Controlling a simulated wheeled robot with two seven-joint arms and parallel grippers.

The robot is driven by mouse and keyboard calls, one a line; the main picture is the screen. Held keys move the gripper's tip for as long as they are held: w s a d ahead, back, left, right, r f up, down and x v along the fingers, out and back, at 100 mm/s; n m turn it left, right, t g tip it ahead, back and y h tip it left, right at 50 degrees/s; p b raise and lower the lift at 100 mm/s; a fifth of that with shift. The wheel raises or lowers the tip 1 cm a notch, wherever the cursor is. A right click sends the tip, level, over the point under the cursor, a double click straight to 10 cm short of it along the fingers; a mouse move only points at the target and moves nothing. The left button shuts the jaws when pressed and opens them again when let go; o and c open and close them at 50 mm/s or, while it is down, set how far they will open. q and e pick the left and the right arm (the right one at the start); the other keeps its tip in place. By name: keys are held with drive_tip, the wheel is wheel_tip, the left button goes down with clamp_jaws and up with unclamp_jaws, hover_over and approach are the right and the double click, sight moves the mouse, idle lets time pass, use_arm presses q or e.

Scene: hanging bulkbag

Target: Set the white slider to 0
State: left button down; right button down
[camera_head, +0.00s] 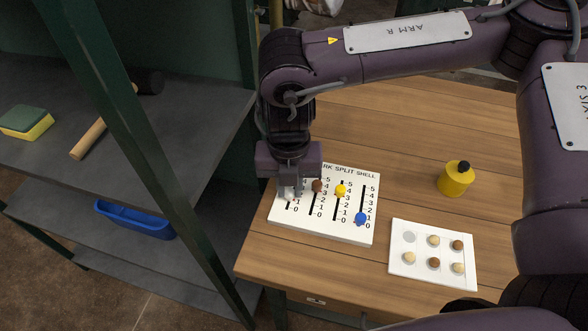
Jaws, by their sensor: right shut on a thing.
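A white slider board (315,228) lies on the wooden table, with several slots marked 0 to 5. My right gripper (289,190) comes down from above onto the leftmost slot and is shut on the white slider, whose knob is mostly hidden by the fingers. The slot shows below the fingers, down to its 0 mark, so the slider stands above 0. The brown slider (318,185) and the yellow slider (340,190) stand high in their slots. The blue slider (361,218) is low, near 0 or 1. My left gripper is not in view.
A white plate (405,270) with several light and brown round pieces lies right of the board. A yellow bottle (456,180) with a black cap stands behind it. At left, a shelf (190,150) holds a hammer (90,138), a sponge (25,122) and a blue tray (135,220).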

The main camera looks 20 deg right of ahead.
sight(287, 209)
drive_tip(key=shift+s+a, duration=0.65)
drive_tip(key=shift+s, duration=0.3)
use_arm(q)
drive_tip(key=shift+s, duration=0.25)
use_arm(e)
drive_tip(key=c, duration=1.3)
unclamp_jaws()
drive_tip(key=shift+s, duration=0.1)
drive_tip(key=shift+r, duration=0.1)
drive_tip(key=shift+r, duration=0.35)
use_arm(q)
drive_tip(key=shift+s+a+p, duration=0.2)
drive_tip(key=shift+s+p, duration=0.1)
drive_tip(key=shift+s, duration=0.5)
use_arm(e)
wheel_tip(287, 209, up, 7)
